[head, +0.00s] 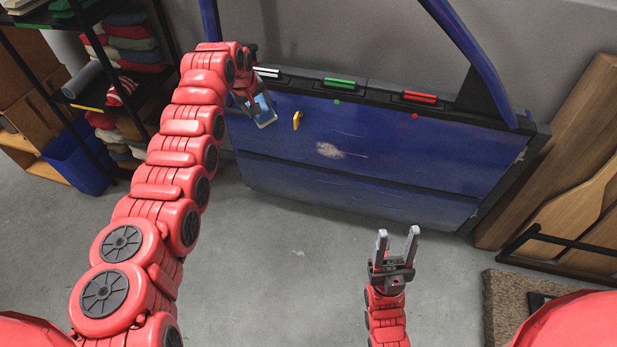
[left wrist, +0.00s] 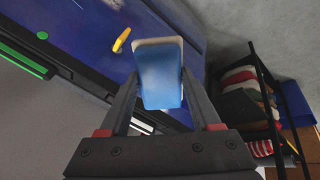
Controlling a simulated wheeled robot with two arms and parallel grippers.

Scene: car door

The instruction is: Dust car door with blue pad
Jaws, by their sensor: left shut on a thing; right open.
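The dark blue car door (head: 390,165) stands against the grey wall, with a pale dusty patch (head: 329,150) near its middle. My left gripper (head: 262,112) is at the door's upper left part. It is shut on the blue pad (left wrist: 160,78), which sits between the two fingers in the left wrist view. The pad has a pale layer along one edge. I cannot tell whether the pad touches the door. A yellow handle (head: 297,120) sticks out of the door to the right of the pad. My right gripper (head: 398,240) is open and empty, low in front of the door.
White, green (head: 339,82) and red (head: 420,97) bars lie along the door's top ledge. A black shelf (head: 75,60) with folded cloths and a blue bin (head: 80,160) stand at left. Wooden panels (head: 560,180) lean at right. The floor between is clear.

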